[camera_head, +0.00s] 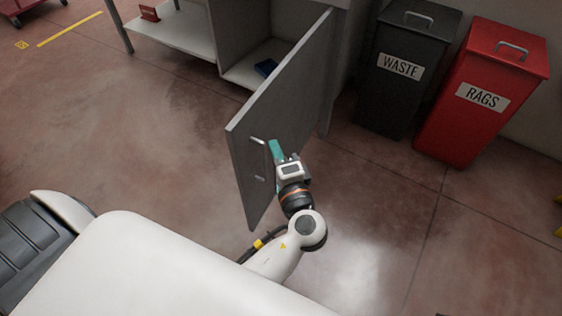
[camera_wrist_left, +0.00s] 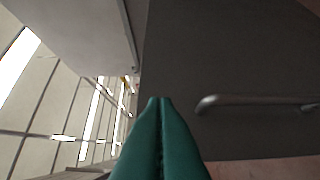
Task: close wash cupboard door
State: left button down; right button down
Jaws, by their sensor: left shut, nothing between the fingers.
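The grey wash cupboard door (camera_head: 285,100) stands wide open, swung out from the cupboard (camera_head: 240,45) toward me. Its metal bar handle (camera_head: 257,160) is near the free edge. My left gripper (camera_head: 274,146), with green fingers, is shut and empty, beside the door's handle face. In the left wrist view the shut fingers (camera_wrist_left: 160,102) point at the dark door panel (camera_wrist_left: 225,60), with the handle (camera_wrist_left: 255,102) just right of the fingertips. I cannot tell whether the fingers touch the door. My right gripper is in neither view.
A blue object (camera_head: 266,67) lies inside the cupboard. A shelf (camera_head: 180,35) to its left holds a red item (camera_head: 149,13). A dark WASTE bin (camera_head: 385,100) and a red RAGS bin (camera_head: 460,125) stand right of the door. The floor left of the door is clear.

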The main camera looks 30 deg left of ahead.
aim_at(251, 120)
pick_arm(q)
jog(key=shift+w+a, duration=0.45)
jog(key=shift+a, duration=0.7)
jog(key=shift+w+a, duration=0.5)
jog(key=shift+a, duration=0.65)
jog(key=shift+w+a, duration=0.45)
jog(key=shift+a, duration=0.7)
